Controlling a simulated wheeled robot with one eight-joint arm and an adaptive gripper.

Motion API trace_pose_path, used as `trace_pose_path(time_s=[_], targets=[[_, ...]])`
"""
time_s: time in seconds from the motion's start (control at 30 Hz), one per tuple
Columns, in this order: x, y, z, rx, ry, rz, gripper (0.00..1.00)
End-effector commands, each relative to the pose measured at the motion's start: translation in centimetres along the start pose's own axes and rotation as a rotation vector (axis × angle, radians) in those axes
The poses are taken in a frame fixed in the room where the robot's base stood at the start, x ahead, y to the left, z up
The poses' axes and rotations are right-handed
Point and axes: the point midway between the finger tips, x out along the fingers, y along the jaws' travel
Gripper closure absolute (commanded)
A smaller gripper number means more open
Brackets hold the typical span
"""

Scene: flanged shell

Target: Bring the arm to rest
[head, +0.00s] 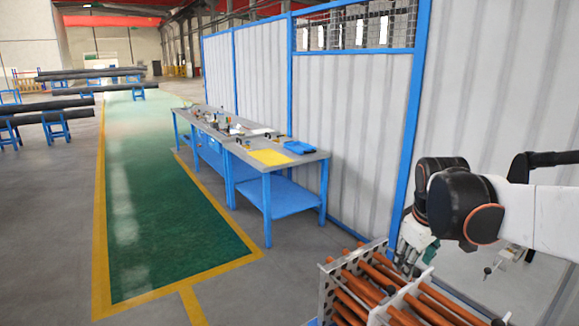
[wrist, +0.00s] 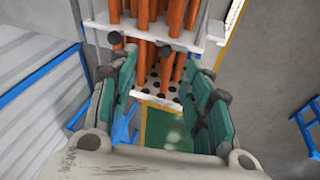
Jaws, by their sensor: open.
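My gripper (head: 416,258) hangs at the right of the head view, at the end of my white and black arm. It is beside and partly in front of a bundle of orange-brown tubes (head: 352,290) held in pale perforated plates. In the wrist view my gripper (wrist: 160,78) shows two teal-padded fingers spread wide. Nothing is between the pads; the tubes (wrist: 178,30) and a perforated plate (wrist: 158,92) show beyond them. I cannot tell the exact gap between fingers and tubes.
A blue-framed workbench (head: 250,152) with small items stands along the corrugated panel wall (head: 345,110). A green walkway (head: 140,210) with yellow edges runs clear at the left. Dark pipes (head: 90,73) lie on blue trestles farther back.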

Motion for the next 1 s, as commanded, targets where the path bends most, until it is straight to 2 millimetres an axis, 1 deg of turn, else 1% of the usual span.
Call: trace_pose_path(time_s=[0.03, 0.2, 0.33, 0.47, 0.6, 0.7, 0.8, 0.9, 1.0], targets=[[0.0, -1.5, 1.1, 0.028, 0.018, 0.004, 0.54], [-0.5, -5.5, 3.9, 0.139, 0.085, 0.014, 0.54], [-0.4, -8.4, 6.2, 0.223, 0.138, 0.016, 0.54], [0.3, -11.4, 8.7, 0.308, 0.189, 0.012, 0.54], [1.4, -14.3, 11.2, 0.4, 0.245, 0.001, 0.54], [2.3, -16.0, 12.7, 0.453, 0.278, -0.009, 0.54], [3.0, -17.1, 13.6, 0.493, 0.301, -0.016, 0.54], [3.4, -17.7, 14.2, 0.518, 0.315, -0.022, 0.54], [3.5, -17.9, 14.4, 0.528, 0.321, -0.024, 0.54]])
